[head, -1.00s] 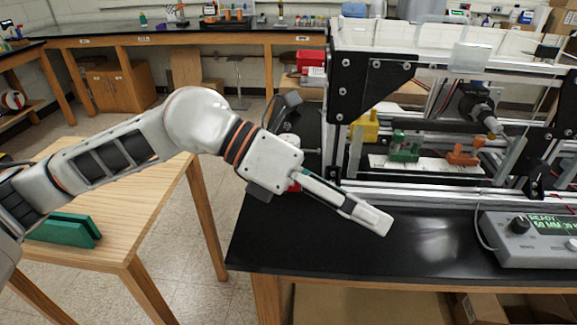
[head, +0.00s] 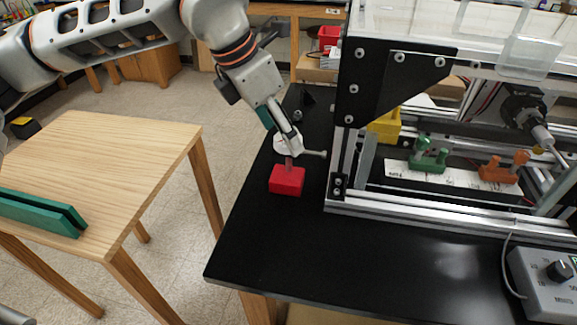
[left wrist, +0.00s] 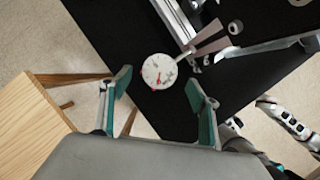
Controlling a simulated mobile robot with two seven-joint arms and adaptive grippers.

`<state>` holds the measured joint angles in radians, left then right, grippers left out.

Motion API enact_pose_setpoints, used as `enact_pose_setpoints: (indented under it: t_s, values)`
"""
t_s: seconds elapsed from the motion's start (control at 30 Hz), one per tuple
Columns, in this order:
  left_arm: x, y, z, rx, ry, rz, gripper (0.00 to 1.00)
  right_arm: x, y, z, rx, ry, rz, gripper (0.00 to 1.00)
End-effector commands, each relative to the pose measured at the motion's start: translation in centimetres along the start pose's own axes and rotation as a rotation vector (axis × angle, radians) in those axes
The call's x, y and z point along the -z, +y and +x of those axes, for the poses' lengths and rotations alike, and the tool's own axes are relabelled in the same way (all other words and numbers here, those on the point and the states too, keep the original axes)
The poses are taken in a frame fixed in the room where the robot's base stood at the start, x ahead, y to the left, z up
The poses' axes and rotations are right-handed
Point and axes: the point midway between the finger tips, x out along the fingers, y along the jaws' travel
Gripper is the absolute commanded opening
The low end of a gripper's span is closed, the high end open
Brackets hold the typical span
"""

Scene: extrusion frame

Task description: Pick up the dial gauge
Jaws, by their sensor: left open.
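The dial gauge (head: 288,146) has a round white face and stands above a red block (head: 287,181) on the black bench, left of the metal frame. Its dial (left wrist: 159,71) faces the left wrist view. My left gripper (head: 279,127) is over the gauge, coming down from the upper left. In the left wrist view its teal-padded fingers (left wrist: 158,88) are spread apart, with the dial between and just beyond their tips. One finger partly hides the gauge in the head view. I cannot tell whether either pad touches it.
The extrusion frame (head: 345,150) stands close to the right of the gauge. Green (head: 430,155) and orange (head: 502,167) fixtures sit inside it. A wooden table (head: 120,150) with a teal holder (head: 40,212) is at left.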

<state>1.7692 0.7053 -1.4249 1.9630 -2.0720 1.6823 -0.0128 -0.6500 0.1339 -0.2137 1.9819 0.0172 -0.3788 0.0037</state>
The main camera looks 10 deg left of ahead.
Motion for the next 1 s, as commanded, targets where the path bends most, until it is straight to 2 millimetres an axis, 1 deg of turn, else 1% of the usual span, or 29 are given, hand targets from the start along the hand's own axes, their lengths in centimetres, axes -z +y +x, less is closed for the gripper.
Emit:
enact_pose_setpoints:
  t_s: [0.3, 0.4, 0.57, 0.6, 0.67, 0.7, 0.77, 0.8, 0.83, 1.0]
  values:
    - [0.1, 0.1, 4.2, 0.004, 0.002, 0.000, 0.62, 0.6, 0.6, 0.2, -0.009, 0.010, -0.004, 0.54]
    - [0.1, 0.1, 4.8, 0.002, 0.000, 0.001, 0.62, 0.6, 0.8, 0.2, -0.010, 0.012, -0.006, 0.54]
    - [0.1, 0.1, 4.8, 0.001, -0.001, 0.001, 0.62, 0.7, 0.9, 0.2, -0.012, 0.014, -0.009, 0.54]
    - [0.1, 0.1, 4.8, 0.001, -0.001, 0.001, 0.59, 0.7, 0.9, 0.2, -0.012, 0.014, -0.009, 0.54]
    - [0.1, 0.1, 4.8, 0.002, -0.001, 0.001, 0.43, 0.7, 0.9, 0.2, -0.012, 0.014, -0.009, 0.54]
    - [0.1, 0.1, 4.8, 0.002, -0.001, 0.001, 0.33, 0.7, 0.9, 0.2, -0.012, 0.014, -0.009, 0.54]
    - [0.1, 0.1, 4.8, 0.002, -0.001, 0.001, 0.17, 0.7, 0.9, 0.2, -0.012, 0.014, -0.009, 0.54]
    - [0.1, 0.1, 4.8, 0.002, -0.001, 0.001, 0.07, 0.7, 0.9, 0.2, -0.012, 0.014, -0.010, 0.54]
    - [0.1, 0.1, 4.8, 0.002, -0.001, 0.001, 0.00, 0.7, 0.9, 0.2, -0.012, 0.014, -0.010, 0.54]
    - [0.0, 0.1, 4.7, 0.001, -0.004, 0.001, 0.00, 0.7, 0.9, 0.2, -0.012, 0.014, -0.010, 0.54]
